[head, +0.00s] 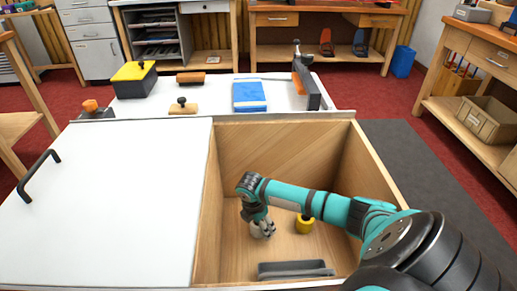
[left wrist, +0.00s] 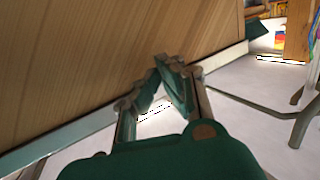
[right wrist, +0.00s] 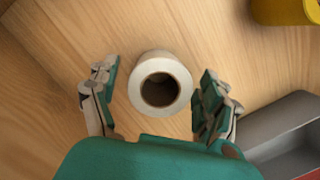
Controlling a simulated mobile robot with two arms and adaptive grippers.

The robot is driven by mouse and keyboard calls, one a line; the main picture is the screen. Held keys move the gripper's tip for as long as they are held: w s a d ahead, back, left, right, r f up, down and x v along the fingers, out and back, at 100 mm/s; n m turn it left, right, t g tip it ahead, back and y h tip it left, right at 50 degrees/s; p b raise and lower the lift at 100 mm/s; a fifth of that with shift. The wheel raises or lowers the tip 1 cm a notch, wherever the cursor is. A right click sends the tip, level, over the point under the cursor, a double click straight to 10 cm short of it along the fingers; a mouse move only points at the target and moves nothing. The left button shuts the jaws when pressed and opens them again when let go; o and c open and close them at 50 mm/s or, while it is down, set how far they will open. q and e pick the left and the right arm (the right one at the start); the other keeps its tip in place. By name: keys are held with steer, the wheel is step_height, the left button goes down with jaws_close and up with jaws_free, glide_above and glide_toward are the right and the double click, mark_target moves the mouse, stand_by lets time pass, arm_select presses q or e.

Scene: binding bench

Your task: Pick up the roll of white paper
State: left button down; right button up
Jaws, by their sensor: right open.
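The roll of white paper (right wrist: 143,68) stands on end on the wooden floor, its dark core facing up. It lies between the two fingers of my right gripper (right wrist: 160,92), which is open, with a gap on both sides. In the head view my right gripper (head: 263,231) reaches down into the open wooden compartment and largely hides the roll. My left gripper (left wrist: 163,64) shows only in the left wrist view; its fingertips are together, with nothing seen between them, near a wooden panel.
Inside the compartment, a yellow roll (head: 305,225) stands right of my right gripper, and a grey tray (head: 290,269) lies at the near side. Wooden walls (head: 277,150) surround the compartment. A white lid (head: 120,200) with a black handle covers the left side.

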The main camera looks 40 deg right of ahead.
steer(key=shift+c, duration=0.2)
steer(key=c, duration=1.2)
